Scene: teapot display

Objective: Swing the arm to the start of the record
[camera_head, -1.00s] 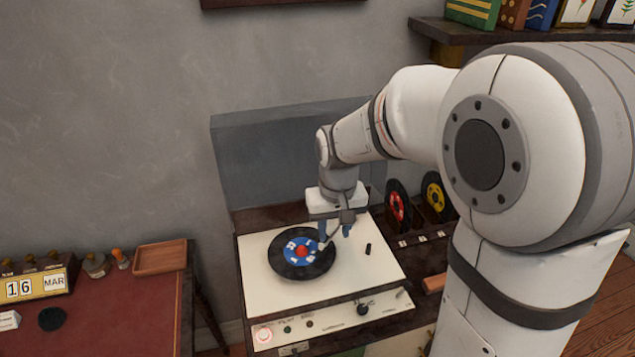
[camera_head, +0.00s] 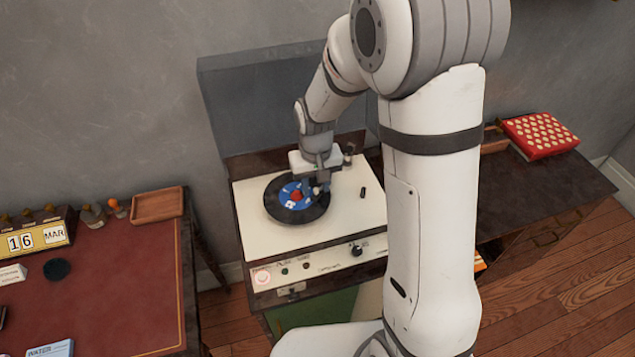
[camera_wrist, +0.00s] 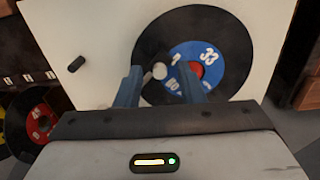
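A black record (camera_head: 288,213) with a blue label and red centre lies on the cream record player (camera_head: 345,222). The record also shows in the wrist view (camera_wrist: 225,28), with "33" on its label. My gripper (camera_head: 314,190) is low over the label's right side. In the wrist view its two blue fingers (camera_wrist: 159,72) are apart. A pale round piece (camera_wrist: 160,71) shows between them, with gaps on both sides; it may be the end of the player's arm. The rest of that arm is hidden or cannot be made out. Whether the fingers touch it is unclear.
A small black peg (camera_head: 362,193) stands on the deck's right side. A raised lid (camera_head: 250,110) is behind. Knobs (camera_head: 357,250) line the front. A red desk (camera_head: 110,280) with a calendar (camera_head: 36,238) is left. Other records (camera_wrist: 32,120) stand beside the player in the wrist view.

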